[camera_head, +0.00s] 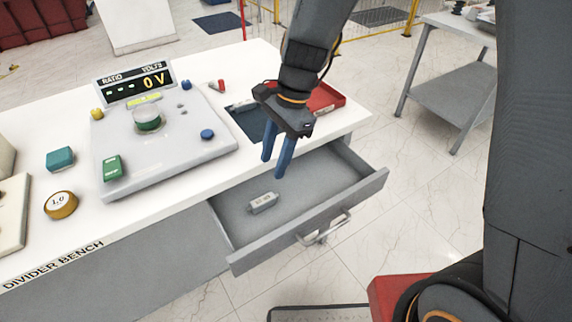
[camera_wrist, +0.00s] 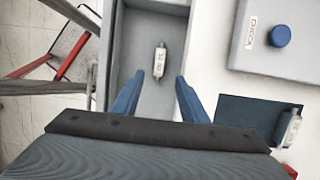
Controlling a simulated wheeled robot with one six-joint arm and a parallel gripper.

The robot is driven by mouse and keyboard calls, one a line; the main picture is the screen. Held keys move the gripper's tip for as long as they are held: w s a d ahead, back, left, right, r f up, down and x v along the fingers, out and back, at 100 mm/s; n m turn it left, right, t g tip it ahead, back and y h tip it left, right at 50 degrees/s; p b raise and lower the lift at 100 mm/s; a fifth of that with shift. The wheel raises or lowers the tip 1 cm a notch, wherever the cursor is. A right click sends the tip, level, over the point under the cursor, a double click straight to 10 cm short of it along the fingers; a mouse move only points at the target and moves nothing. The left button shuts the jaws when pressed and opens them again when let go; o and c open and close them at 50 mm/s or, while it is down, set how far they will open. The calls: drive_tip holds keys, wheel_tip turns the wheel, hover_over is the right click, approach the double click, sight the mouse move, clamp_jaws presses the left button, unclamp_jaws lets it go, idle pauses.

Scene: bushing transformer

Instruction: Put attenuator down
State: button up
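A small light-grey box with a dark printed label, which looks like the attenuator (camera_head: 263,203), lies on the floor of the open drawer (camera_head: 236,255). It also shows in the wrist view (camera_wrist: 160,61), just beyond and between the fingertips. My gripper (camera_head: 273,167) is above the drawer with its blue fingers pointing down. The fingers are apart with nothing between them, and the box lies below, clear of them. A similar grey part (camera_wrist: 290,128) lies on the dark mat (camera_wrist: 240,112) on the bench; my gripper partly hides the mat in the head view.
The white bench holds a grey ratio unit (camera_head: 165,165) with a display reading 0 V. A red tray (camera_head: 325,98) sits at the bench's right end. A teal block (camera_head: 60,159) and a round yellow piece (camera_head: 61,205) stand left. The drawer floor around the box is clear.

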drive_tip(key=s+d+r+n+t+h, duration=0.1)
drive_tip(key=d+n, duration=0.4)
drive_tip(key=d, duration=0.5)
drive_tip(key=s+d+r+n+t+h, duration=0.1)
drive_tip(key=s+d+n, duration=0.3)
drive_tip(key=d, duration=0.7)
drive_tip(key=r+n+t, duration=0.1)
drive_tip(key=n, duration=0.1)
drive_tip(key=shift+s+r+n+h, duration=0.25)
drive_tip(key=shift+r+n+h, duration=0.05)
drive_tip(key=shift+h, duration=0.1)
